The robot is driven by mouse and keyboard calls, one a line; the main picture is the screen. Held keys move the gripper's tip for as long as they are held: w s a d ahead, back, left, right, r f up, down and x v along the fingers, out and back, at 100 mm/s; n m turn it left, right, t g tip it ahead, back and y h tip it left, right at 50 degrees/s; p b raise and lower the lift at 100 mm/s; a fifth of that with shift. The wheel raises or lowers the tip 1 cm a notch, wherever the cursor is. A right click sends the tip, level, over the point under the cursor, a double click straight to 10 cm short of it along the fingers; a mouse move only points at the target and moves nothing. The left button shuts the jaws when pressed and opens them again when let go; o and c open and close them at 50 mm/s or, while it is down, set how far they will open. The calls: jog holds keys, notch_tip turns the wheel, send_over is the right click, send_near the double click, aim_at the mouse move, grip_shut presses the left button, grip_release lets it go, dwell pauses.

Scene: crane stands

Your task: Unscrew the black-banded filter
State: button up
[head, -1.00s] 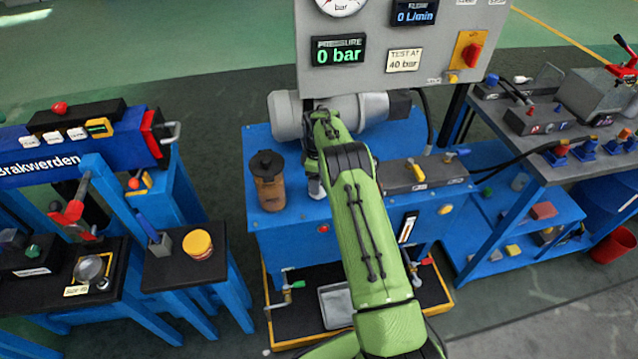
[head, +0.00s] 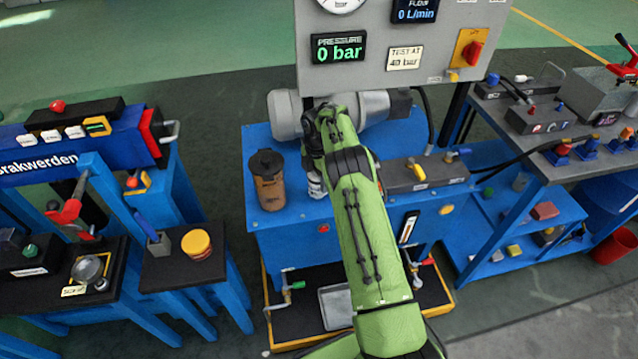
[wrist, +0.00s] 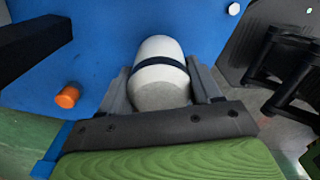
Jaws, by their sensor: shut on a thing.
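The filter is a white cylinder with a black band (wrist: 160,80). In the wrist view it lies between the two grey fingers of my gripper (wrist: 162,88), which are shut on it from both sides. In the head view the filter (head: 316,186) shows as a small white shape below my gripper (head: 314,168), over the blue test bench (head: 284,222). My green arm hides part of the bench behind it. Whether the filter is still seated on its thread cannot be told.
A brown canister with a black lid (head: 269,180) stands close to the left of my gripper. A grey motor (head: 290,115) lies behind it, below the gauge panel (head: 385,75). A black valve block (head: 420,174) is to the right.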

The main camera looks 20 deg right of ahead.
jog(key=shift+r, duration=0.1)
jog(key=n, duration=0.5)
jog(key=shift+w+n, duration=0.1)
jog(key=shift+n, duration=0.7)
jog(key=n, duration=0.3)
jog(key=shift+n+p, duration=0.3)
jog(key=n, duration=0.4)
jog(key=shift+r, duration=0.1)
jog(key=shift+r+p, duration=1.55)
jog(key=shift+r, duration=0.45)
